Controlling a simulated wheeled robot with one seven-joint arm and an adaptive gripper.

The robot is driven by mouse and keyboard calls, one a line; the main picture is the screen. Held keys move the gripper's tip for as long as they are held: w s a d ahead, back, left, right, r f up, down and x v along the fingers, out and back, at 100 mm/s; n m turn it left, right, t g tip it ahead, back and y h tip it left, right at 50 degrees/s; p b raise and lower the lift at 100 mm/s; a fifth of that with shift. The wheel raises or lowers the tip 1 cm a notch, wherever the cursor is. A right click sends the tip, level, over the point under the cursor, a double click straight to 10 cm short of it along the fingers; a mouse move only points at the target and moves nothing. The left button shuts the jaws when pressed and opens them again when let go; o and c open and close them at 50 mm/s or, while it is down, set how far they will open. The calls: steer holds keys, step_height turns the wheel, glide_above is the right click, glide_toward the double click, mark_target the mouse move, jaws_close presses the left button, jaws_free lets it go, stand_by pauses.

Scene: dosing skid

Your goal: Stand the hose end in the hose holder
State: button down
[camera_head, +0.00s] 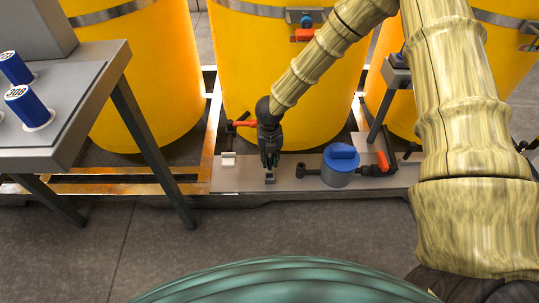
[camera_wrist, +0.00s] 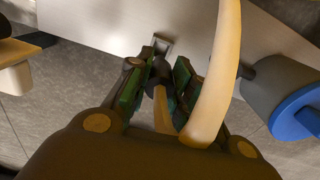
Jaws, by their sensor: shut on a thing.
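My gripper (camera_head: 269,163) points down over the metal deck of the skid in the head view. In the wrist view its two green-padded fingers (camera_wrist: 160,88) are shut on the dark hose end (camera_wrist: 158,74). A pale tan hose (camera_wrist: 217,85) curves past the right finger and out of the top of the wrist view. A small grey bracket, apparently the hose holder (camera_head: 270,178), sits on the deck just below my fingertips. In the wrist view the holder (camera_wrist: 162,44) shows just beyond the hose end. I cannot tell whether the two touch.
A grey pump with a blue cap (camera_head: 341,165) stands on the deck right of my gripper. A red-handled valve (camera_head: 242,124) is to the left. Yellow tanks (camera_head: 290,75) stand behind. A grey table (camera_head: 75,105) with blue cylinders is at the left. The front floor is clear.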

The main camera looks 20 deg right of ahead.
mark_target(270, 169)
steer(key=shift+f+b, duration=0.45)
steer(key=shift+f, duration=1.25)
steer(key=shift+p, duration=1.4)
stand_by(0.6)
steer(key=shift+f+b, duration=0.5)
steer(key=shift+f, duration=1.5)
stand_by(0.5)
steer(key=c, duration=1.2)
jaws_free()
steer(key=shift+r, duration=0.1)
step_height(270, 169, up, 12)
steer(key=shift+f, duration=0.15)
